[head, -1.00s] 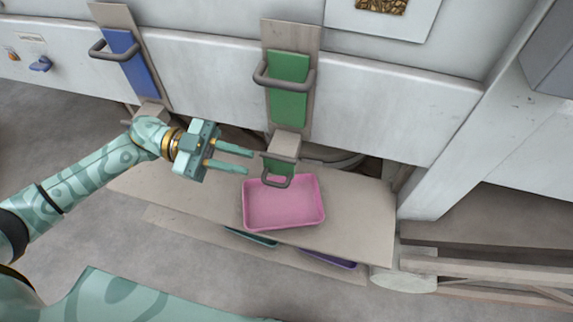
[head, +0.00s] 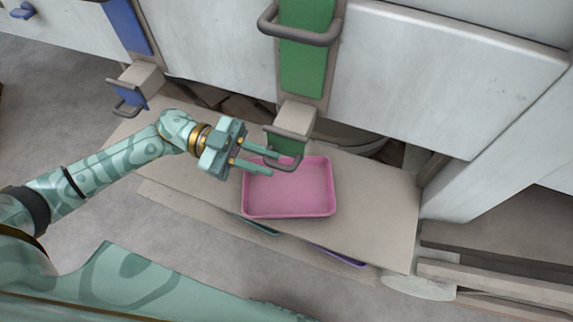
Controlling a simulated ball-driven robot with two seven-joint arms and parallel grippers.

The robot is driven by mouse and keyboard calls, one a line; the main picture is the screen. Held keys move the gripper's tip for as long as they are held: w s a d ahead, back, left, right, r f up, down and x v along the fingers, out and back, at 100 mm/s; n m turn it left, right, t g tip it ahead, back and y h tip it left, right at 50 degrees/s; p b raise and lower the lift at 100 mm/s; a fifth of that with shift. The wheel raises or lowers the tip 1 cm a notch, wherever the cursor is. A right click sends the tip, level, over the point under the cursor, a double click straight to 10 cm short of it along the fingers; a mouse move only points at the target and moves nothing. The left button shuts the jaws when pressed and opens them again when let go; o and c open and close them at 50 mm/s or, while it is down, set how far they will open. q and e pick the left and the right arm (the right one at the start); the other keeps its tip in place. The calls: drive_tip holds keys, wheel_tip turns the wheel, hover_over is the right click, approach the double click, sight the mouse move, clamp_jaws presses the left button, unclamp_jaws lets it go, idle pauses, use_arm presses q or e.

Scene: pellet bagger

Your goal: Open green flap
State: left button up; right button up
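The small green flap (head: 287,146) hangs at the mouth of a beige chute (head: 297,118), with a grey loop handle (head: 284,168) at its lower edge. The flap looks closed. My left gripper (head: 274,163) is open, its two fingers pointing right. The fingertips are at the left side of the loop handle, overlapping it in the picture; I cannot tell whether they touch it. Part of the flap is hidden by the handle and chute. A taller green panel (head: 306,65) with its own grey handle (head: 298,36) is above the chute. My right gripper is out of view.
A pink tray (head: 290,192) stands on the beige shelf (head: 375,215) below the flap. A blue flap (head: 130,103) with a loop handle is on the left, below a blue panel (head: 126,25). Teal and purple (head: 343,258) tray edges show under the shelf.

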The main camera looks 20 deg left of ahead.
sight(286, 167)
use_arm(q)
drive_tip(key=d, duration=0.4)
drive_tip(key=shift+d, duration=0.4)
clamp_jaws()
